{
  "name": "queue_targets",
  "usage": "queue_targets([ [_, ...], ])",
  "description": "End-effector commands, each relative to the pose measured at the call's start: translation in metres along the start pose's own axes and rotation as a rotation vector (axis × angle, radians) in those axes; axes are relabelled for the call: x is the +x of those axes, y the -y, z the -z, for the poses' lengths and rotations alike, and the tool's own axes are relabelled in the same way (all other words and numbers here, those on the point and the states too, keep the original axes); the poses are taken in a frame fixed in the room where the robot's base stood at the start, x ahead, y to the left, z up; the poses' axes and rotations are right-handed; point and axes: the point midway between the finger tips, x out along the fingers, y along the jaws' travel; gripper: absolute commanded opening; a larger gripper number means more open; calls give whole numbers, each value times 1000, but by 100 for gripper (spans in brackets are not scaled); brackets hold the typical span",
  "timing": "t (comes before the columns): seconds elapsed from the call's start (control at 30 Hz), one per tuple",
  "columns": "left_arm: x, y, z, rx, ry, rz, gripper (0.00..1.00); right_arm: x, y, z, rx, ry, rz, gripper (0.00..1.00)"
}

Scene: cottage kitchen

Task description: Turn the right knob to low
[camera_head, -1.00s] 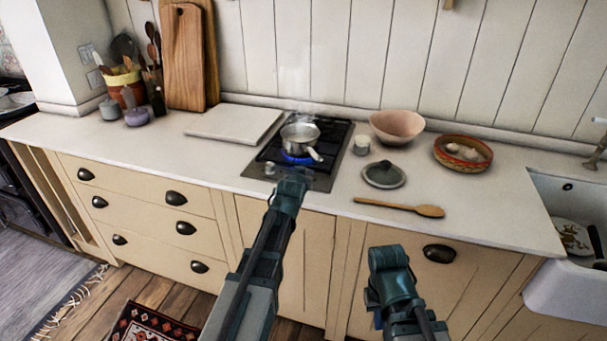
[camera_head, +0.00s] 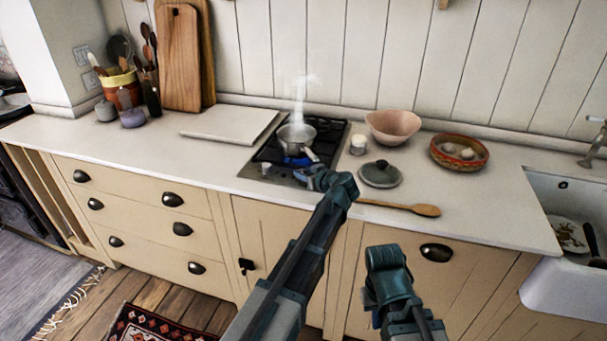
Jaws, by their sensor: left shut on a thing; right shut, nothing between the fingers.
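The black gas hob (camera_head: 332,138) is set in the worktop. A steaming metal saucepan (camera_head: 296,134) sits on it, with a blue flame (camera_head: 290,160) underneath. A left knob (camera_head: 266,167) shows on the hob's front strip. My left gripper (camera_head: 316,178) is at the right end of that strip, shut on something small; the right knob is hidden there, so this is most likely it. The knob's setting cannot be read. My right gripper (camera_head: 371,298) is low in front of the cupboards, shut and empty, its fingers mostly hidden by my wrist.
A lid (camera_head: 380,174), a white jar (camera_head: 358,145), a pink bowl (camera_head: 393,126) and a patterned bowl (camera_head: 459,152) stand right of the hob. A wooden spoon (camera_head: 415,209) lies near the front edge, partly behind my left arm. The worktop left of the hob is mostly clear.

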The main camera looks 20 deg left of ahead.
Motion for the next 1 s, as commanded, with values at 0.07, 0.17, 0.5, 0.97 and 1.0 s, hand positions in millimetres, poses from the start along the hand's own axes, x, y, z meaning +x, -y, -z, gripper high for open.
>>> queue_targets([
  [0.07, 1, -7, 0, -25, 3, 57, 0, 0, 0, 0, 0, 0, 0, 0],
  [0.17, 2, -8, 0, -54, 3, 127, 0, 0, 0, 0, 0, 0, 0, 0],
  [0.5, 2, -9, -1, -123, 6, 293, 0, 0, 0, 0, 0, 0, 0, 0],
  [0.97, 1, -8, -2, -147, 8, 350, 0, 0, 0, 0, 0, 0, 0, 0],
  [1.0, 1, -8, -2, -147, 9, 350, 0, 0, 0, 0, 0, 0, 0, 0],
])
